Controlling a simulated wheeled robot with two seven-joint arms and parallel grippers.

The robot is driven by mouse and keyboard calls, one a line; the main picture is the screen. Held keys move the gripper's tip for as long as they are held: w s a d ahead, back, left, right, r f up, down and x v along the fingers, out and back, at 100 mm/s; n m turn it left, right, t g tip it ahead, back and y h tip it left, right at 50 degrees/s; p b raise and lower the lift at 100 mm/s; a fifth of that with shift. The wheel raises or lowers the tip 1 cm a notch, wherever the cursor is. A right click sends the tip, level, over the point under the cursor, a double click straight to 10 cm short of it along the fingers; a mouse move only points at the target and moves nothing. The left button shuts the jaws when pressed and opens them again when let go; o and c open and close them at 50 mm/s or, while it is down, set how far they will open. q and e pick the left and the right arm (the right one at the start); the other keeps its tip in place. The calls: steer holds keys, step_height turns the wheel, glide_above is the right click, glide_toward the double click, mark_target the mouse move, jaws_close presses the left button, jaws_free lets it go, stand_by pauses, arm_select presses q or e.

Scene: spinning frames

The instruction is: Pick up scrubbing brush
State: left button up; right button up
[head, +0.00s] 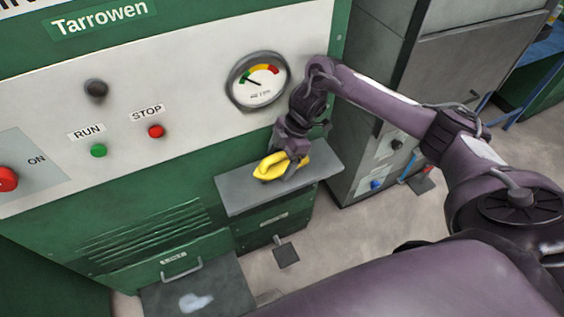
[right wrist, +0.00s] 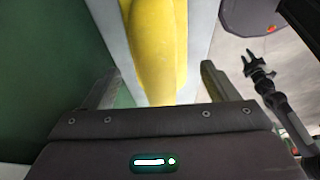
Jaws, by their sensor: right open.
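The yellow scrubbing brush (head: 270,167) lies on a grey shelf (head: 240,196) that juts from the green machine. My right gripper (head: 291,168) is over the shelf at the brush's right part, pointing down, and hides some of it. In the right wrist view the brush (right wrist: 158,50) runs lengthwise between the two spread fingers (right wrist: 158,88), with a gap visible on each side. Its bristles cannot be made out.
The machine's panel rises behind the shelf, with a pressure gauge (head: 258,84), a red STOP button (head: 156,131) and a green RUN button (head: 98,150). A grey cabinet (head: 400,100) stands right of the shelf. The floor (head: 330,240) in front is mostly clear.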

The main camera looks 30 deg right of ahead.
steer(key=shift+f, duration=0.3)
steer(key=c, duration=1.1)
steer(key=shift+r, duration=0.1)
steer(key=shift+s+r+b, duration=0.2)
steer(key=shift+r+b, duration=0.15)
steer(key=shift+b, duration=0.1)
step_height(320, 180, up, 6)
steer(key=shift+w+r+p, duration=0.1)
steer(key=shift+p, duration=0.35)
steer(key=shift+s+a+b, duration=0.2)
steer(key=shift+s+b, duration=0.45)
steer(key=shift+s, duration=2.65)
steer(key=shift+s+a+b, duration=0.25)
steer(key=shift+s+b, duration=0.45)
steer(key=shift+s, duration=2.6)
steer(key=shift+s+a+b, duration=0.2)
steer(key=shift+s+b, duration=0.45)
steer(key=shift+s, duration=2.65)
